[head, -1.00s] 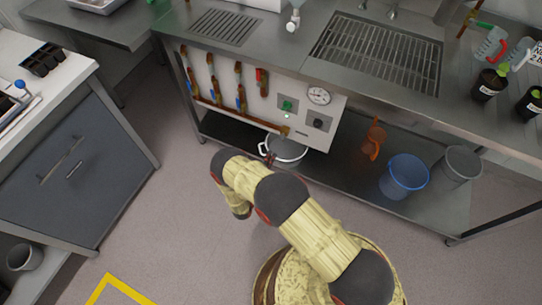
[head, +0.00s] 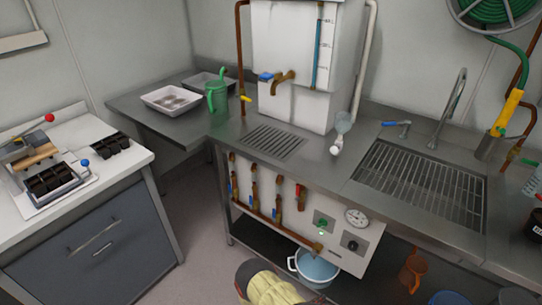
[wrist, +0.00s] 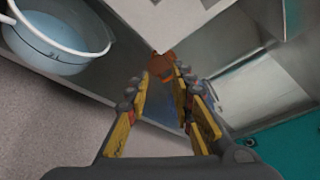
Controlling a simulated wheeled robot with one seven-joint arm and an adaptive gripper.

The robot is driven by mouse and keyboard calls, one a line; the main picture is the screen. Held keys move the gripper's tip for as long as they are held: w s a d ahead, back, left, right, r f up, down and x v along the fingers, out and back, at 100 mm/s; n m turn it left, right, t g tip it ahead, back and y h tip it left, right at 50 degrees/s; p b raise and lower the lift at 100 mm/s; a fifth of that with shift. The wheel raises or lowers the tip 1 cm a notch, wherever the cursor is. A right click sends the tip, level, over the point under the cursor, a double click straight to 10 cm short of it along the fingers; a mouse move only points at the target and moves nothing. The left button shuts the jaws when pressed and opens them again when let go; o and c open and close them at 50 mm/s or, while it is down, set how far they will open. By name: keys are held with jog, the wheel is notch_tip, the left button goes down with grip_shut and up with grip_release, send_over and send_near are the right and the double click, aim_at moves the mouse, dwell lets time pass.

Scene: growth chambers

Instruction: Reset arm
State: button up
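My arm (head: 268,284) shows at the bottom of the head view, covered in pale yellow, with only its upper part in frame. My gripper (wrist: 165,88) shows in the wrist view with its two yellow-padded fingers spread apart and nothing between them. It is outside the head view. Beyond the fingertips lies the lower shelf area under the bench, with an orange jug (wrist: 162,66) behind them. A white pot (wrist: 58,38) with a bluish inside is at the upper left of the wrist view, apart from the fingers.
The pot also stands on the lower shelf in the head view (head: 316,268). The valve panel (head: 345,232) is above it. A sink grate (head: 425,185), a green watering can (head: 217,102) and a white tank (head: 300,70) are on the bench. A grey cabinet (head: 95,245) stands left, with clear floor between.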

jog(key=s+a+r+m+g+y+p, duration=0.15)
jog(key=s+r+m+g+y, duration=0.35)
jog(key=r+m, duration=0.95)
jog(key=s+a+r+m+y+p, duration=0.15)
jog(key=s+r+m+y, duration=0.45)
jog(key=r, duration=1.6)
jog(key=s+a+r+m+g+y+p, duration=0.1)
jog(key=s+r+m+g+y+p, duration=0.15)
jog(key=s+r+m, duration=0.95)
jog(key=d+r+m+t, duration=0.1)
jog(key=r+t, duration=0.1)
jog(key=r, duration=0.8)
jog(key=w+d+r+m+t+p, duration=0.1)
jog(key=d+r+m+t, duration=0.1)
jog(key=r, duration=0.7)
jog(key=shift+w+d+r+p, duration=0.3)
jog(key=shift+r, duration=0.05)
jog(key=shift+f, duration=0.15)
